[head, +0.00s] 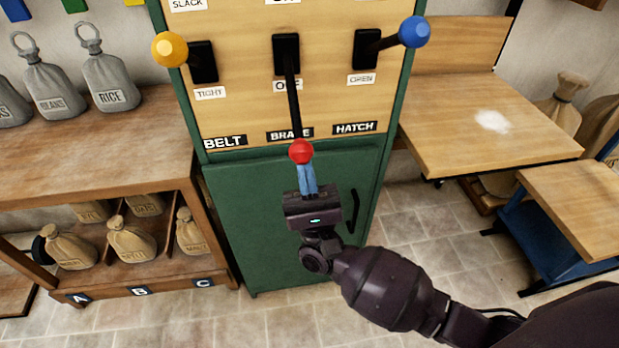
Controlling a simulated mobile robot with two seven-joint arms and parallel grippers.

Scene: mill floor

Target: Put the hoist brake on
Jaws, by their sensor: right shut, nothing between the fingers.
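The hoist brake lever (293,95) is the middle one on the wooden panel, above the label BRAKE. Its black arm hangs down past a partly covered label that seems to read OFF, and ends in a red knob (301,151). The label above its slot is cut off by the top edge. My right gripper (306,168) points up at the red knob from below. Its blue fingers are shut with nothing between them, and their tips are at the knob's underside; whether they touch it I cannot tell. My left gripper is not in view.
The yellow-knobbed BELT lever (169,49) sticks out left, by TIGHT. The blue-knobbed HATCH lever (414,32) sticks out right, by OPEN. A green cabinet (250,220) is below. A sack shelf (150,155) stands left, a wooden table (470,130) right.

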